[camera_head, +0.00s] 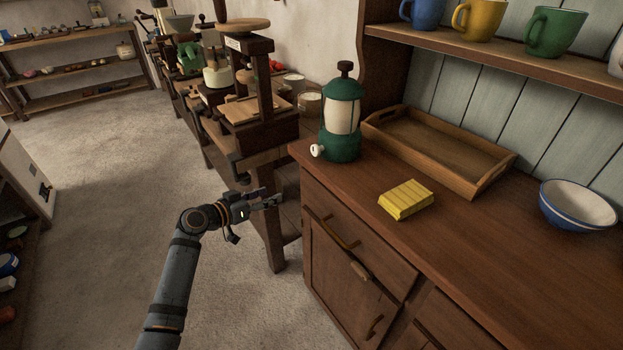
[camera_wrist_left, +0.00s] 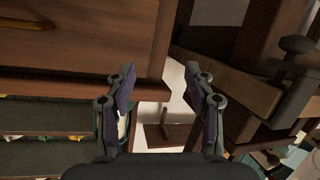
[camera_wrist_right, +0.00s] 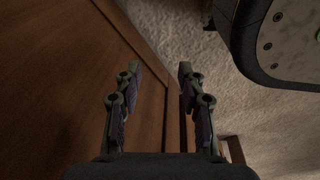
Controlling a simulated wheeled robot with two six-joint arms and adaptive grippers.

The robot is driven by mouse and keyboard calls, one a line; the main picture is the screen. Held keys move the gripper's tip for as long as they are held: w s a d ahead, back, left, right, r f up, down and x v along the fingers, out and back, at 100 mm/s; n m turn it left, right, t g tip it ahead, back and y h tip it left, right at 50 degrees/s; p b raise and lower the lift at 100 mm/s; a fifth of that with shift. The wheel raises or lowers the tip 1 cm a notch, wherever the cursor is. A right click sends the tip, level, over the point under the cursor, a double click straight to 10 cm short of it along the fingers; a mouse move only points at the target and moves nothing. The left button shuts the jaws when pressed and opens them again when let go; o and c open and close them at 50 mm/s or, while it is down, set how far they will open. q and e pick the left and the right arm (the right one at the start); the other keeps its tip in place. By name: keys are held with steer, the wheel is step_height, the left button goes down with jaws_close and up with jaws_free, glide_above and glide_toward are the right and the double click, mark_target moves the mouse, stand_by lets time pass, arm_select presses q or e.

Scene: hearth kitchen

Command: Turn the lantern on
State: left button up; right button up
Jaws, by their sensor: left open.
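The green lantern (camera_head: 341,118) with a pale glass body and a dark top knob stands upright at the left end of the wooden counter. A small white knob (camera_head: 317,151) sticks out from its base at the lower left. My left gripper (camera_head: 272,198) is open and empty, left of the counter and lower in the picture than the lantern. Its open fingers also show in the left wrist view (camera_wrist_left: 158,82), facing the cabinet side. My right gripper (camera_wrist_right: 160,80) shows only in its own wrist view, open and empty, beside a wooden cabinet front.
A yellow block (camera_head: 406,200), a wooden tray (camera_head: 372,128) and a blue-white bowl (camera_head: 577,207) are on the counter (camera_head: 480,250). Mugs (camera_head: 553,33) stand on the shelf above. A workbench with a wooden press (camera_head: 262,125) stands behind my left gripper. Open floor (camera_head: 110,230) lies left.

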mark_target(313, 152)
arm_select(q)
steer(key=s+d+r+m+h+b, duration=0.1)
steer(key=d+r+m+h, duration=0.15)
steer(key=r, duration=0.35)
steer(key=s+d+r+m+h+b, duration=0.1)
steer(key=s+d+r+m+h, duration=0.15)
steer(key=r, duration=0.45)
steer(key=shift+g, duration=0.3)
steer(key=x, duration=0.7)
steer(key=w+p+x, duration=0.1)
steer(key=x, duration=0.2)
steer(key=shift+w+a+f, duration=0.2)
steer(key=shift+a+f, duration=0.1)
steer(key=shift+f, duration=0.05)
arm_select(e)
steer(key=shift+w+f, duration=0.15)
steer(key=shift+f, duration=0.4)
steer(key=shift+w+f, duration=0.15)
steer(key=shift+f, duration=0.4)
arm_select(q)
jaws_close()
arm_select(e)
steer(key=shift+s, duration=0.1)
